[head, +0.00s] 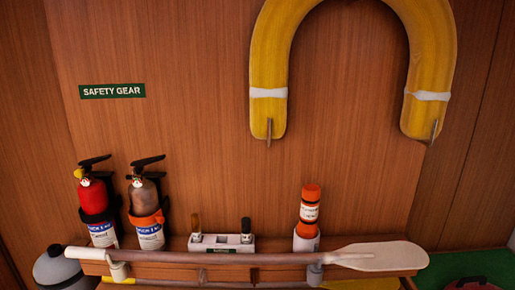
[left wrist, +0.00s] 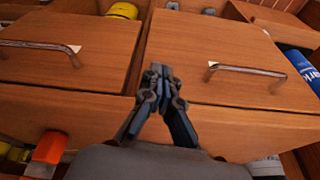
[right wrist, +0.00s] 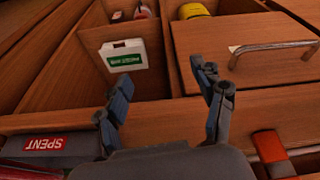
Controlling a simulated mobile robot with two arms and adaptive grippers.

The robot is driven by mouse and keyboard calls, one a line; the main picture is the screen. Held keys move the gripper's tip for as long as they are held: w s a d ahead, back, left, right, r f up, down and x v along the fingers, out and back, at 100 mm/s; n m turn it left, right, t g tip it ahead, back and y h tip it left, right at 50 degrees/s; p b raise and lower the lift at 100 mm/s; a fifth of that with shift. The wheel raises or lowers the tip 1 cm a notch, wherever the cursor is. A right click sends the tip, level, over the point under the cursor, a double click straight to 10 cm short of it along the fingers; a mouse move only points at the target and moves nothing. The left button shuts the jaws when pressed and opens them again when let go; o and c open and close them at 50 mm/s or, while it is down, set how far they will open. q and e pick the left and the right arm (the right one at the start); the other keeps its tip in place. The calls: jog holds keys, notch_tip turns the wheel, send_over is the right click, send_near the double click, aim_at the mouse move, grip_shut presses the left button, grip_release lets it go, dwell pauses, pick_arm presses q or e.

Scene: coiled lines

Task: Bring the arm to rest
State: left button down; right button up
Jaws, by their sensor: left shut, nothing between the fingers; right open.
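My left gripper (left wrist: 160,88) shows in the left wrist view with its fingertips together and nothing between them. It is in front of wooden drawer fronts, between two metal handles. My right gripper (right wrist: 165,85) shows in the right wrist view with its fingers spread apart and empty. A wooden drawer front and an open compartment lie beyond it. Neither gripper shows in the head view, so where the arms are relative to the wall shelf cannot be told.
The head view shows a red extinguisher (head: 93,196), a grey one (head: 147,205), an orange-capped cylinder (head: 308,212), an oar (head: 375,256) and a yellow horseshoe float (head: 268,60). Drawer handles (left wrist: 248,70) (right wrist: 275,47) stick out near the grippers. A box marked SPENT (right wrist: 45,145) is at lower left.

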pick_arm(q)
jog(key=s+f+g+b, duration=0.1)
jog(key=s+f+b, duration=0.1)
jog(key=f, duration=1)
jog(key=s+f+b, duration=0.1)
jog(key=s+f, duration=0.2)
jog(key=f, duration=0.8)
pick_arm(e)
jog(key=s+f+g, duration=0.1)
jog(key=s+f, duration=0.1)
jog(key=f, duration=1)
jog(key=s+f, duration=0.3)
jog(key=f, duration=0.8)
pick_arm(q)
jog(key=s+a+f+g+b, duration=0.1)
jog(key=s+a+f+b, duration=0.1)
jog(key=s+f, duration=1.3)
jog(key=shift+a+f+b, duration=0.4)
jog(key=shift+a+f, duration=0.2)
pick_arm(e)
jog(key=s+d+f+g, duration=0.1)
jog(key=s+d+f, duration=0.2)
jog(key=s+f, duration=1.2)
jog(key=shift+d+f, duration=0.15)
jog(key=shift+f, duration=0.45)
